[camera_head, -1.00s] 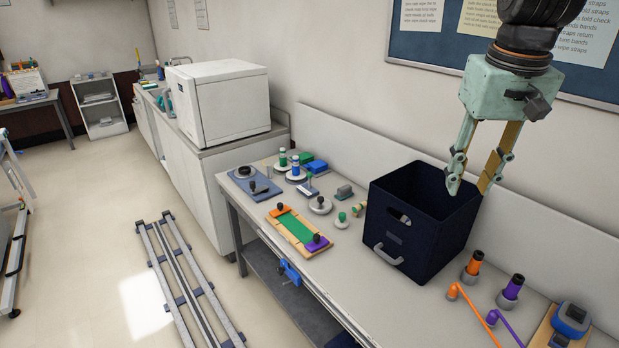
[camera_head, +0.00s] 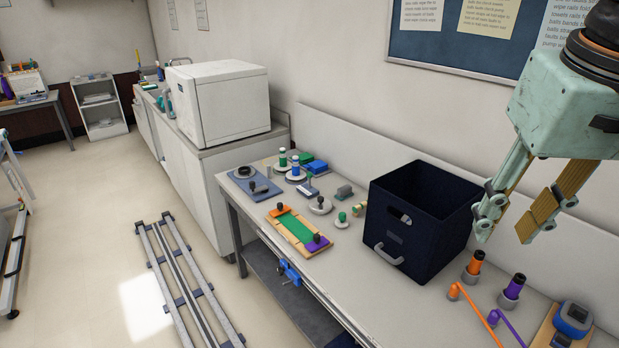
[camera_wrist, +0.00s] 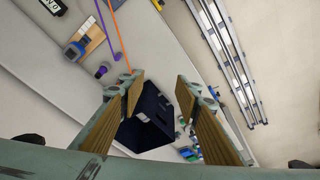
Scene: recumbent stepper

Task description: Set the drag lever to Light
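No part is readably marked as the drag lever or Light, so I cannot tell for certain which it is. A blue-grey plate (camera_head: 238,178) at the far left end of the bench carries a dark ring and a small black-knobbed part (camera_head: 253,187), possibly a lever. A green board (camera_head: 294,226) with orange and purple ends and black knobs lies in front of it. My gripper (camera_head: 508,222) is open and empty, high at the right, apart from the bench things. Its spread fingers also show in the wrist view (camera_wrist: 158,88), with nothing between them.
A dark blue bin (camera_head: 430,250) stands between my gripper and the far bench things; it also shows in the wrist view (camera_wrist: 147,132). Orange (camera_head: 473,264) and purple (camera_head: 512,288) handles with rods stand at right. A white box (camera_head: 222,97) stands on the far counter. Floor rails (camera_head: 185,285) lie left.

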